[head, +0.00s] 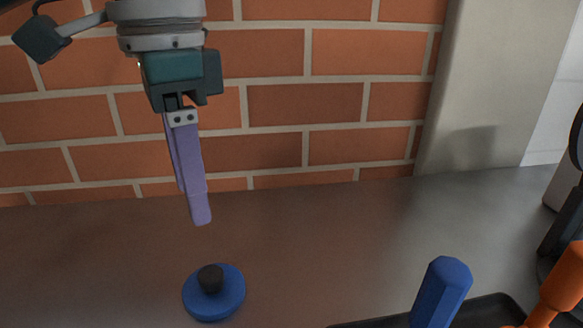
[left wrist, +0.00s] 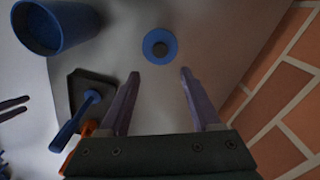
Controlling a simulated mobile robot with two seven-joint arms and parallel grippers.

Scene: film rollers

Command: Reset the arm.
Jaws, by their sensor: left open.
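My left gripper (head: 198,222) hangs down in front of the brick wall in the head view, with purple fingers. It is open and empty; the left wrist view shows its two fingers apart (left wrist: 158,80). A round blue piece with a dark knob (head: 214,300) lies on the grey surface below the fingertips, apart from them. It also shows ahead of the fingers in the left wrist view (left wrist: 151,54).
A black tray (head: 497,308) at the lower right holds a blue-handled tool (head: 442,292) and an orange one (head: 562,280). A blue cup (left wrist: 45,35) stands beyond the tray in the left wrist view. The brick wall (head: 300,105) closes off the back. The surface's middle is clear.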

